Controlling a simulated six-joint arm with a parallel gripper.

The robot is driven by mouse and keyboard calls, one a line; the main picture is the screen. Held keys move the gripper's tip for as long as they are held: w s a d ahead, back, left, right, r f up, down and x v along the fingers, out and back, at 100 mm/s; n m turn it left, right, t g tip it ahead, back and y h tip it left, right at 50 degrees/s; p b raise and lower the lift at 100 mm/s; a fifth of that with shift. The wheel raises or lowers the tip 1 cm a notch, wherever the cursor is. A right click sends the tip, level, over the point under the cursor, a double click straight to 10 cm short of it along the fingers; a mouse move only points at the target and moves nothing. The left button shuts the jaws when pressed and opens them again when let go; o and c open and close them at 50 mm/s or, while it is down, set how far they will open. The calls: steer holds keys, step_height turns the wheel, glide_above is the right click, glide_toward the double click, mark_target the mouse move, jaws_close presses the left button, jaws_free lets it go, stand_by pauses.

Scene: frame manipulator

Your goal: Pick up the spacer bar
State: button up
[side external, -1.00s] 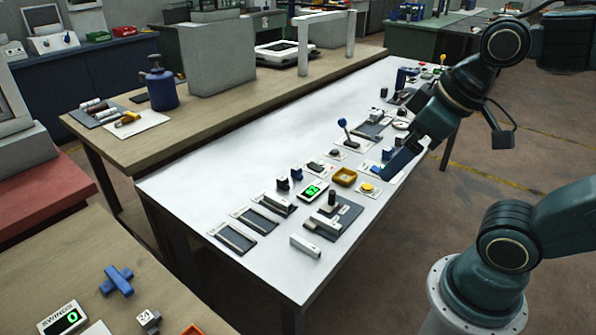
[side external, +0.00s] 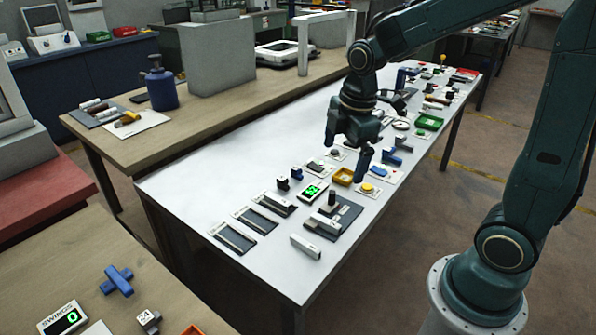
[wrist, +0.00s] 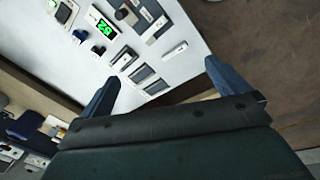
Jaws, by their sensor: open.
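A small pale grey bar, which looks like the spacer bar (side external: 305,246), lies loose on the white table (side external: 190,190) near its front edge. It also shows in the wrist view (wrist: 175,48), between the two blue fingertips in the picture but well beyond them. My gripper (side external: 347,153) is open and points down above the middle of the table, farther back than the bar and to its right. In the wrist view its two fingers (wrist: 168,62) are wide apart with nothing between them.
Beside the bar stands a dark plate (side external: 345,212) with a grey block and black knob. Several dark slotted trays (side external: 233,236) lie to its left. The table's left part is bare.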

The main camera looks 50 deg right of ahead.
steer(key=w+d+f+n+g, duration=0.1)
steer(key=w+d+f+n, duration=0.2)
steer(key=f, duration=0.5)
steer(key=w+n, duration=0.1)
steer(key=n, duration=0.1)
steer(key=shift+w+f+n+g, duration=0.2)
steer(key=shift+f+n+g, duration=0.1)
steer(key=shift+g, duration=0.1)
steer(key=shift+d, duration=0.1)
glide_above(327, 219)
steer(key=shift+s+d+f, duration=0.1)
steer(key=shift+d+f, duration=0.05)
steer(key=shift+f, duration=4.15)
steer(key=shift+f, duration=0.1)
steer(key=shift+f, duration=2.45)
steer(key=c, duration=1)
steer(key=shift+r, duration=0.15)
steer(key=shift+c, duration=0.2)
step_height(327, 219, up, 20)
